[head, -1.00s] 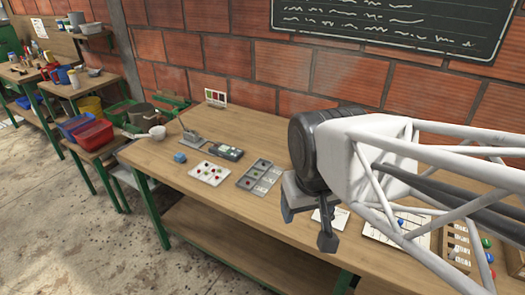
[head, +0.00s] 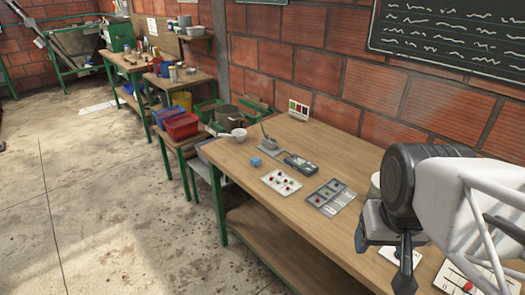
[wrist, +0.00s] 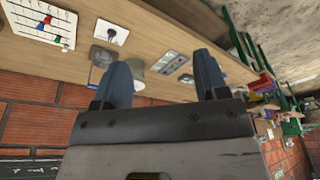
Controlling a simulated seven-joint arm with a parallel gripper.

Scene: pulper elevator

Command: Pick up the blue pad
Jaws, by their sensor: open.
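A small blue block (head: 255,162), which may be the blue pad, lies on the wooden workbench (head: 285,228) near its left end, beside a white tray of red and green pieces. My gripper (head: 384,262) is open and empty above the right part of the bench, well to the right of the blue block. In the wrist view my two fingers (wrist: 162,82) stand apart with nothing between them. Another bit of blue (wrist: 95,75) shows there beside the left finger, mostly hidden, and I cannot tell what it is.
On the bench are the white tray (head: 282,184), a grey compartment tray (head: 326,196), a dark device (head: 301,165) and a white bowl (head: 239,134). A brick wall (head: 330,70) stands behind. The bench's front strip is clear.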

